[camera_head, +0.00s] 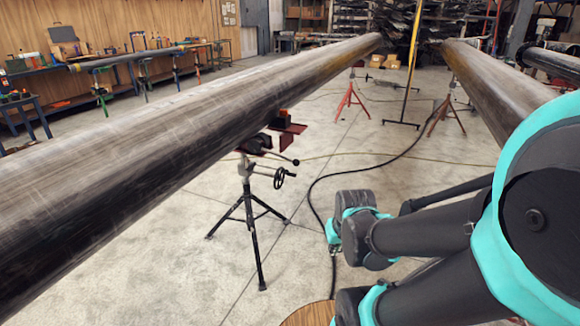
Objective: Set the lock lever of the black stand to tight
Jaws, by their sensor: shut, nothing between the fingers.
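The black stand (249,212) is a tripod under the near large pipe, left of centre in the head view. A slim lever (284,158) with a dark ball end sticks out to the right near its top. A handwheel (280,178) with a small crank sits just below the lever. I cannot tell from here whether the lever is at tight or loose. My arm fills the right side, with its links right of the stand and apart from it. My gripper does not show.
The large steel pipe (150,150) crosses the left side above the stand. Another red tripod (350,98) stands farther back. A black cable (370,165) winds across the open concrete floor.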

